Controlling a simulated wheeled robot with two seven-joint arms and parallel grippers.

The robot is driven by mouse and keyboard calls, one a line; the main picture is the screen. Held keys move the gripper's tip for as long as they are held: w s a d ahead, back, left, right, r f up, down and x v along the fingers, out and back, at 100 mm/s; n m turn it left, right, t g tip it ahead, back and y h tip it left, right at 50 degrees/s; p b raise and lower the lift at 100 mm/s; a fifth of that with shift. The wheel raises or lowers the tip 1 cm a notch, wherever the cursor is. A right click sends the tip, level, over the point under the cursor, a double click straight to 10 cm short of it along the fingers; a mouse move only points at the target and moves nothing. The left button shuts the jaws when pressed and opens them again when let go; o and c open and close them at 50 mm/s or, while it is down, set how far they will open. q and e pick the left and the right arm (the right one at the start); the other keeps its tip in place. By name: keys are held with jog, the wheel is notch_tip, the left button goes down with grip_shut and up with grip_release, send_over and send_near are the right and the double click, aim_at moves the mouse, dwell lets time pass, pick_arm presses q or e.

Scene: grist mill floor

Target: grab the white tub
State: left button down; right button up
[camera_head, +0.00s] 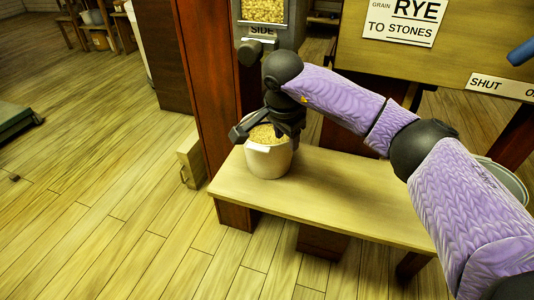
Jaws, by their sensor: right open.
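The white tub (268,162) stands upright at the left end of a wooden bench (330,195), filled with tan grain. My right gripper (262,132) is at the tub's top, pointing down, with its dark fingers open near the rim. One finger reaches over the left side of the rim and the other is by its back right side. I cannot tell whether the fingers touch the tub. My left gripper is out of view.
A dark red post (205,80) and a grain bin with a window (262,12) stand behind the tub. A small wooden box (191,163) sits on the floor left of the bench. A pale round container (512,180) is partly hidden at right. The left floor is mostly clear.

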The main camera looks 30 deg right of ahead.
aim_at(288, 150)
jog(key=b+x, duration=0.1)
jog(key=x, duration=0.1)
jog(key=b+x, duration=0.2)
jog(key=x, duration=0.1)
jog(key=shift+w+d+f, duration=0.2)
jog(key=shift+d+f, duration=0.05)
jog(key=shift+d, duration=0.05)
jog(key=shift+r, duration=0.3)
grip_shut()
dwell(0.4)
